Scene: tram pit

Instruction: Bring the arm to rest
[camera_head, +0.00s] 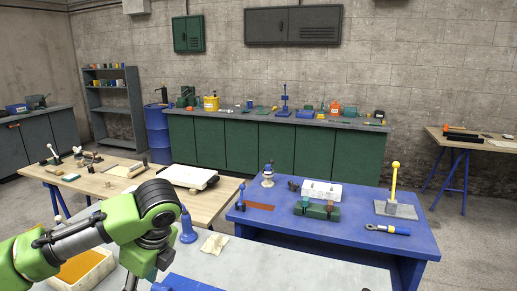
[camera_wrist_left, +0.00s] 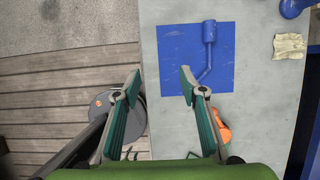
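My left arm (camera_head: 95,235), green and dark grey, comes in from the left in the head view and bends downward over the grey bench. Its gripper is mostly cut off by the lower frame edge there. In the left wrist view my left gripper (camera_wrist_left: 160,85) is open, with its two teal-padded fingers wide apart and nothing between them. It is over the bench's left edge, beside a blue mat (camera_wrist_left: 170,75) with a blue long-handled tool (camera_wrist_left: 209,35) on it. The right gripper is not in view.
An orange object (camera_wrist_left: 221,128) lies near the right finger. A blue table (camera_head: 290,229) with tools and a wooden table (camera_head: 110,180) stand beyond.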

